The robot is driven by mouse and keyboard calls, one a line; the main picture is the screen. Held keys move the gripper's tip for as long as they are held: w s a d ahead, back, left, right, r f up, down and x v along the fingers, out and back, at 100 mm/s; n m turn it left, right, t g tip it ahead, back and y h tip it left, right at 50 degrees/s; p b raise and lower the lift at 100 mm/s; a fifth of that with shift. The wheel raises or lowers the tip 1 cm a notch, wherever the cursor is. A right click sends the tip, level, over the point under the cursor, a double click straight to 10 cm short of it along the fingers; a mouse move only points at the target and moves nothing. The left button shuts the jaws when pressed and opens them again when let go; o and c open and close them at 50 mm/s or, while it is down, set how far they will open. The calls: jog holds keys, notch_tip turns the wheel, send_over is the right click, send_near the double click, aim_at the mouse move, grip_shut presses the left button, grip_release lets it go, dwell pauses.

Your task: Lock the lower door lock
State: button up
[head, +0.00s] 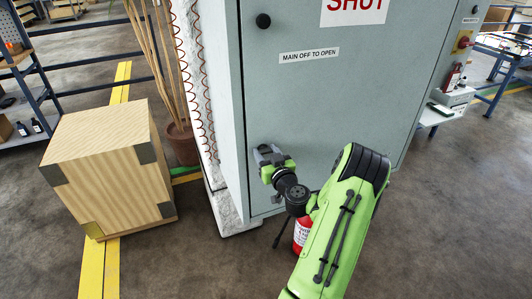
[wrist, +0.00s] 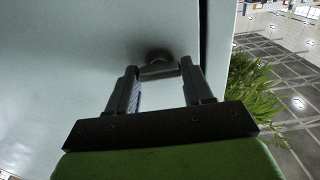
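The tall grey cabinet door (head: 330,115) is shut against its frame. The upper door lock (head: 263,20) is a round black knob near the door's left edge. The lower door lock shows in the wrist view (wrist: 157,56) as a dark round knob with a flat bar in front of it. In the head view my gripper hides it. My gripper (head: 270,153) is at the lower left of the door, and its fingers (wrist: 159,70) stand apart at either end of the bar. The bar seems to fill the gap; I cannot tell whether the fingers press on it.
A wooden crate (head: 105,165) stands left of the cabinet, with a potted plant (head: 183,145) behind it. A red extinguisher (head: 302,233) stands below the door, partly behind my arm. A small shelf (head: 440,113) juts out at the right. Open floor lies right of my arm.

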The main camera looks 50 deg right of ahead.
jog(key=c, duration=0.5)
jog(key=shift+c, duration=0.2)
jog(key=m+b, duration=0.2)
jog(key=m, duration=0.1)
jog(key=shift+f+m, duration=0.1)
jog(key=shift+m, duration=0.3)
jog(key=m+b, duration=0.1)
jog(key=m, duration=0.2)
jog(key=shift+d+m, duration=0.1)
jog(key=shift+m, duration=0.3)
jog(key=m, duration=0.5)
jog(key=shift+s+b, duration=0.1)
jog(key=shift+b, duration=0.2)
jog(key=m, duration=0.5)
jog(key=shift+d+f+p, duration=0.1)
jog(key=shift+p, duration=0.25)
jog(key=shift+m, duration=0.3)
